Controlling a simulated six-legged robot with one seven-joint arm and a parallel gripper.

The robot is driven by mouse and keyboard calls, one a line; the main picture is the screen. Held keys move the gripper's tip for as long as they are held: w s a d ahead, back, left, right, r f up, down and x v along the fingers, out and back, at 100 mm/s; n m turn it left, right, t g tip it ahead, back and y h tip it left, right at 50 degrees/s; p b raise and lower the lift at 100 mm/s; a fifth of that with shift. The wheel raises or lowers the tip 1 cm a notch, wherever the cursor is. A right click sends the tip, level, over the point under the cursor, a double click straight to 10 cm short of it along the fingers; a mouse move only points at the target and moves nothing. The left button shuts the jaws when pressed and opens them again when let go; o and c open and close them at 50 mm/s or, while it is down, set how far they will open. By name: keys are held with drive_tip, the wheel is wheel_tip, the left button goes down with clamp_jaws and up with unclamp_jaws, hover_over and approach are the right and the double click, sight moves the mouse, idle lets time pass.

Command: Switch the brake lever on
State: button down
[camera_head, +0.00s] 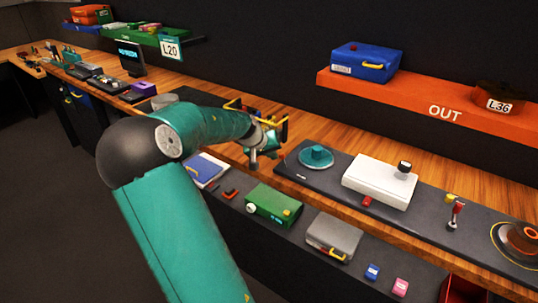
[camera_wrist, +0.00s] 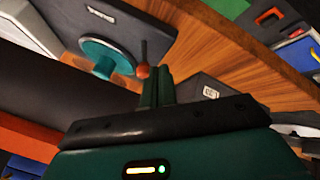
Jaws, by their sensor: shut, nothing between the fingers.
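My gripper (camera_head: 262,150) is over the wooden bench at the left end of the dark control panel (camera_head: 345,205). In the wrist view my gripper (camera_wrist: 161,72) has its green fingers together and empty. A short lever (camera_wrist: 143,62) with a dark stem and an orange-red ball stands just beyond and left of the fingertips; I cannot tell whether they touch. A teal round control (camera_wrist: 103,58) sits beside it, also in the head view (camera_head: 316,154). Another lever (camera_head: 457,212) with a red grip stands at the panel's right. I cannot read which is the brake lever.
A white box (camera_head: 380,182) with a dark knob and an orange round control (camera_head: 520,240) sit on the panel. A lower ledge holds a green box (camera_head: 273,205) and a grey case (camera_head: 333,237). The orange OUT shelf (camera_head: 430,105) overhangs behind.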

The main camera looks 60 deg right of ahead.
sight(283, 155)
drive_tip(key=shift+s+a+r+m+t, duration=0.1)
drive_tip(key=shift+s+r+m+t, duration=0.2)
drive_tip(key=shift+s+t, duration=0.3)
idle(0.5)
drive_tip(key=shift+s+t, duration=0.15)
drive_tip(key=shift+t, duration=0.15)
drive_tip(key=shift+s+a+r+m+t+h, duration=0.1)
drive_tip(key=shift+s+m+t+h, duration=0.15)
drive_tip(key=shift+s+t, duration=0.2)
drive_tip(key=shift+s+a+r+m+t+h, duration=0.15)
drive_tip(key=shift+s+m+t, duration=0.15)
drive_tip(key=shift+t, duration=0.25)
drive_tip(key=shift+s+d, duration=0.1)
drive_tip(key=shift+s, duration=0.25)
drive_tip(key=shift+w, duration=0.1)
drive_tip(key=shift+r, duration=0.8)
